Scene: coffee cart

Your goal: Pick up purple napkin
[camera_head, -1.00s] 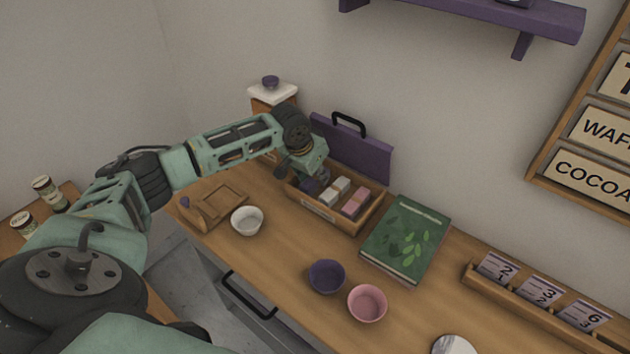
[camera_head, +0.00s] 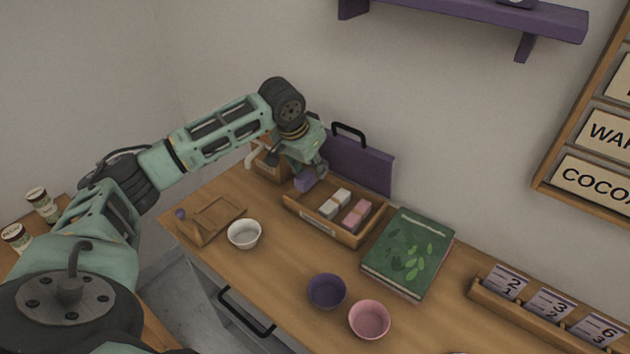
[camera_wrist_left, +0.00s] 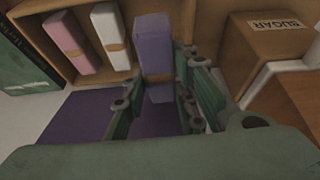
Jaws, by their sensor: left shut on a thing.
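The purple napkin (camera_wrist_left: 154,50) is a rolled or folded bundle with a tan band, seen upright between the fingers in the left wrist view. In the head view the purple napkin (camera_head: 305,181) hangs below my left gripper (camera_head: 313,176), over the left end of the wooden napkin box (camera_head: 338,229). My left gripper (camera_wrist_left: 155,103) is shut on it. My right gripper is not in view.
A purple panel with a black handle (camera_head: 360,162) stands behind the box. A green book (camera_head: 408,252) lies to its right. A white bowl (camera_head: 244,235), purple bowl (camera_head: 327,292) and pink bowl (camera_head: 369,320) stand in front. A sugar box (camera_wrist_left: 268,50) is beside the gripper.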

